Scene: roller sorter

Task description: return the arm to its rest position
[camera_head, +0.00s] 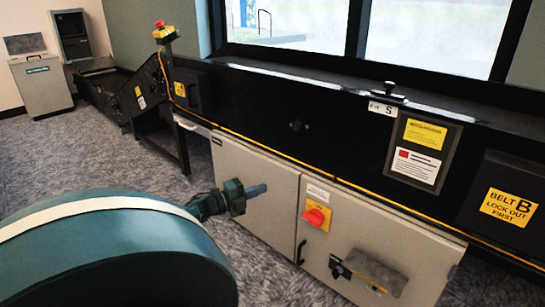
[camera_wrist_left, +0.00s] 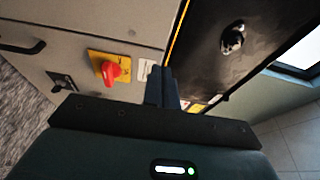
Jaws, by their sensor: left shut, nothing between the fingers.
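My left gripper (camera_head: 257,190) is in front of the grey cabinet doors below the conveyor in the head view. Its dark blue fingers point to the right and are shut with nothing between them. In the left wrist view the closed fingers (camera_wrist_left: 162,86) show at the middle, with the cabinet behind them. The large teal part of my own arm fills the lower left of the head view. My right gripper is not in view.
The grey cabinet (camera_head: 255,165) carries a red rotary switch (camera_head: 316,216) on a yellow plate and a latch with a metal flap (camera_head: 375,272). The black conveyor side (camera_head: 270,115) runs above. A red-topped button post (camera_head: 164,32) stands behind left. Carpet (camera_head: 60,160) is clear at left.

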